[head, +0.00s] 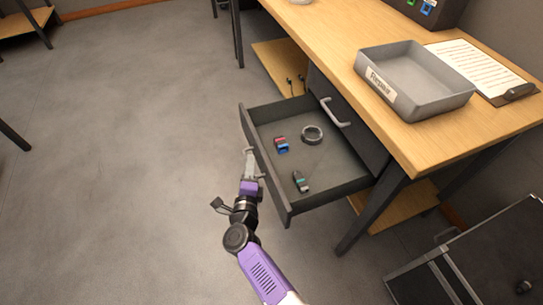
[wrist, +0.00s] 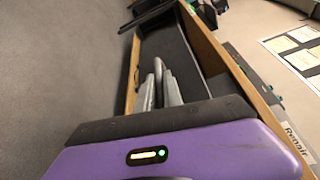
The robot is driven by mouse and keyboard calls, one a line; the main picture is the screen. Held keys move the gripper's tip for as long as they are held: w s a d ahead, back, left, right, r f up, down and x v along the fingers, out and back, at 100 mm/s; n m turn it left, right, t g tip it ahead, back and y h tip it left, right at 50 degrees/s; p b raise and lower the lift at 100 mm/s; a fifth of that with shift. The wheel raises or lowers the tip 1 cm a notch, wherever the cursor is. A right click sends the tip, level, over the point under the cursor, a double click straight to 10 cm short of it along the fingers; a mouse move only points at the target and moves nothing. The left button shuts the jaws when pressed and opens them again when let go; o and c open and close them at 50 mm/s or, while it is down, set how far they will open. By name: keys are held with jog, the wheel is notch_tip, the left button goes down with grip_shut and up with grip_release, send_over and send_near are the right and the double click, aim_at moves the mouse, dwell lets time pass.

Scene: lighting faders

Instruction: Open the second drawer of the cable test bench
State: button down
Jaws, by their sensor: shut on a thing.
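The cable test bench (head: 400,125) has a wooden top with dark drawers under its near side. The lower drawer (head: 262,160) is pulled well out, its inside in view. In it lie a red and blue item (head: 281,144), a dark ring-shaped roll (head: 312,134) and a small grey and green item (head: 300,181). The drawer above it (head: 345,135) is closed, with a grey bar handle (head: 335,112). My gripper (head: 249,168) is at the outer face of the open drawer, shut on its handle.
A grey tray labelled Repair (head: 415,80) and a clipboard (head: 483,66) are on the bench top. A dark case (head: 480,260) stands on the floor at the lower right. The grey floor (head: 130,150) left of the drawer is clear.

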jog(key=shift+s+a+f, duration=0.1)
jog(key=shift+s+a, duration=0.2)
jog(key=shift+a, duration=0.55)
jog(key=shift+s+a+r, duration=0.1)
jog(key=shift+s+a, duration=0.2)
jog(key=shift+a, duration=0.6)
jog(key=shift+s+a+f, duration=0.1)
jog(key=shift+s+a, duration=0.2)
jog(key=shift+a, duration=0.55)
jog(key=c, duration=1.5)
grip_release()
jog(key=s+p, duration=0.2)
jog(key=s, duration=0.5)
jog(key=shift+s+a+r, duration=0.3)
jog(key=shift+s+r, duration=0.05)
